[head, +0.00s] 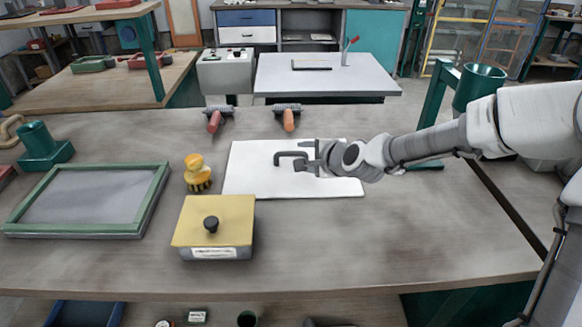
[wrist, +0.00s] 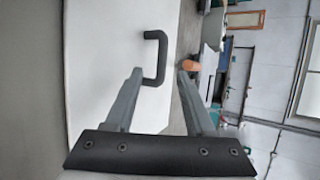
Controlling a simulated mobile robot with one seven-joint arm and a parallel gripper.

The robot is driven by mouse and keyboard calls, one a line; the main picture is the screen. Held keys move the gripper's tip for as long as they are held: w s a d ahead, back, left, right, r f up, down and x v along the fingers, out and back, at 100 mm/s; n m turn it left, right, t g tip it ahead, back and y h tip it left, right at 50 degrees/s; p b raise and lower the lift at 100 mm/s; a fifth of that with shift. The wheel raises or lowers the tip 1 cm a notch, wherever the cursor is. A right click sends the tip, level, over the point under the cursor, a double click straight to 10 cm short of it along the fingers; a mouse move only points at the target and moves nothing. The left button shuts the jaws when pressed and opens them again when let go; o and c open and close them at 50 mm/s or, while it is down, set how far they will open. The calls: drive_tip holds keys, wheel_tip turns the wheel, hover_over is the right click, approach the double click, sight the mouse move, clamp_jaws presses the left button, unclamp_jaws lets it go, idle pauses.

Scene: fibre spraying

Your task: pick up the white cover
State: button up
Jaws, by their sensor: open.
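The white cover (head: 250,178) is a flat white board lying on the workbench. A dark bracket-shaped handle (head: 291,154) stands up from it, and it also shows in the wrist view (wrist: 163,58). My gripper (head: 309,157) comes in from the right, above the cover and close to the handle. In the wrist view my gripper (wrist: 159,72) is open, with the handle ahead of and between its two fingertips in the picture. I cannot tell whether the fingers touch the handle. The cover fills the left of the wrist view (wrist: 105,65).
On the workbench (head: 370,235), a yellow-lidded box (head: 220,228) with a black knob stands front left of the cover. A yellow knobbed tool (head: 197,173) stands close to its left edge. Two orange-handled tools (head: 215,119) (head: 289,119) lie behind. A green-framed screen (head: 95,198) lies far left.

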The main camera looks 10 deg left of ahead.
sight(293, 154)
drive_tip(key=shift+b+x, duration=0.5)
drive_tip(key=shift+x, duration=2.15)
drive_tip(key=shift+r, duration=0.1)
clamp_jaws()
